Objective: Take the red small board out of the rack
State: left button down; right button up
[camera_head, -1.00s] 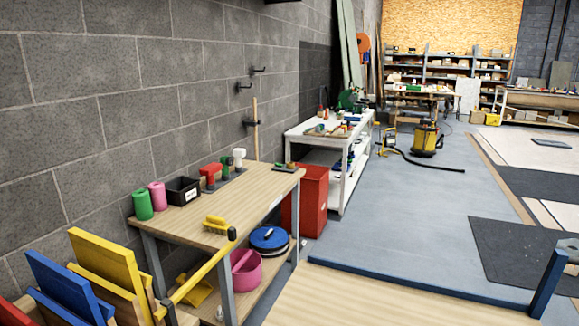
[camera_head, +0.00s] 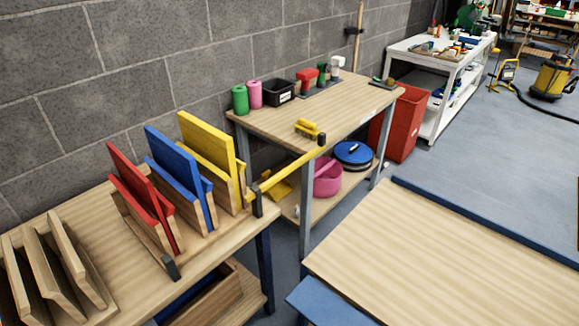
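The red small board (camera_head: 141,186) stands on edge in the wooden rack (camera_head: 143,232) on the bench at the left. A blue board (camera_head: 176,168) and a yellow board (camera_head: 208,148) stand beside it to the right, in the same row. A shorter red piece is in front of the red board, and similar shorter blue and yellow pieces are in front of the other two. Neither of my grippers shows in the head view.
A second wooden rack with plain boards (camera_head: 57,268) is at the lower left. A yellow-handled clamp (camera_head: 290,170) sticks out from the bench's right end. A bare wooden table (camera_head: 450,255) fills the lower right. Another bench (camera_head: 330,113) holds spools and tools.

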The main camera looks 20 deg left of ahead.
aim_at(139, 183)
jog(key=u, duration=1.65)
